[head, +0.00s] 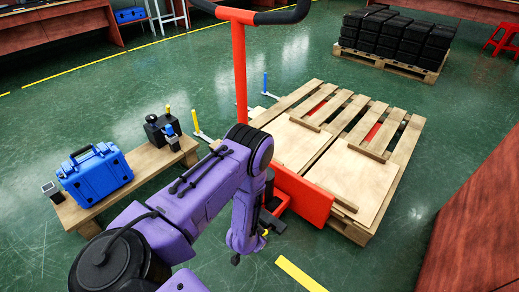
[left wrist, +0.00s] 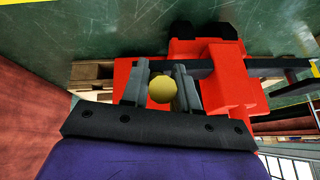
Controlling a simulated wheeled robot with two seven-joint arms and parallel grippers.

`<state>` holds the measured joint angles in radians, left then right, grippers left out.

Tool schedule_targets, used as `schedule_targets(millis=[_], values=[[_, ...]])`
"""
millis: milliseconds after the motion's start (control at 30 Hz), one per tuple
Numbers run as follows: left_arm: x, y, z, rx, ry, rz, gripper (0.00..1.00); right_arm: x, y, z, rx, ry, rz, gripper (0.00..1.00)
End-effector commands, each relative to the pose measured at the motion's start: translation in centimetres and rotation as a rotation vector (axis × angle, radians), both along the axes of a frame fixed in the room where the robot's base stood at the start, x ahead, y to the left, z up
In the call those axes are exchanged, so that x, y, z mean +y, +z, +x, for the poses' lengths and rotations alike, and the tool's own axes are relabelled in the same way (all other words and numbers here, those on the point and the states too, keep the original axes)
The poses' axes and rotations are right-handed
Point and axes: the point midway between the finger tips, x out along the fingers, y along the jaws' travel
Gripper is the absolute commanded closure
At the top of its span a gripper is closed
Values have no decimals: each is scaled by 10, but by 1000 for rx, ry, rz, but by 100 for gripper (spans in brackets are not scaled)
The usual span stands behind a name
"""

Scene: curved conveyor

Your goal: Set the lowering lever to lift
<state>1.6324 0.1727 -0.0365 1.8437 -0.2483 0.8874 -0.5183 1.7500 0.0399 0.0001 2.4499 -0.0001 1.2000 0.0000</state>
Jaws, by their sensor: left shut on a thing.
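The lowering lever shows its round yellow knob (left wrist: 162,90) in the left wrist view, between the two grey fingers of my left gripper (left wrist: 161,80). The fingers are shut on it. In the head view, my left gripper (head: 262,232) is low at the front of the red pallet jack (head: 303,197), mostly hidden by my purple arm. A bit of yellow shows beside it. The jack's upright red handle (head: 240,70) rises behind my arm. The lever's shaft and exact setting are hidden. My right gripper is not in view.
A wooden pallet (head: 395,150) lies over the jack's forks. A low wooden bench (head: 150,162) with a blue case (head: 95,175) stands at left. A loaded pallet (head: 400,68) is at the back right.

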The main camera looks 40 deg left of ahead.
Motion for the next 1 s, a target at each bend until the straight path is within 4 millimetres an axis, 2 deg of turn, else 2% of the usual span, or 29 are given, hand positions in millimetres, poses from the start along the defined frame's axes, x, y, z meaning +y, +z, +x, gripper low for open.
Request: schedule_targets(millis=[33, 100, 433, 800, 1000], values=[[0, 0, 0, 1, 0, 1, 68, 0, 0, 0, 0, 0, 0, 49], [0, 0, 0, 1, 0, 1, 49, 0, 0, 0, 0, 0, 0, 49], [-1, 6, -1, -1, -2, 1, 49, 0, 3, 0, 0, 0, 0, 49], [-8, 75, -42, 1, -1, 2, 49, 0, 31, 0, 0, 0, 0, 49], [-11, 90, -53, 0, -2, 1, 49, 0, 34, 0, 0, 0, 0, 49]])
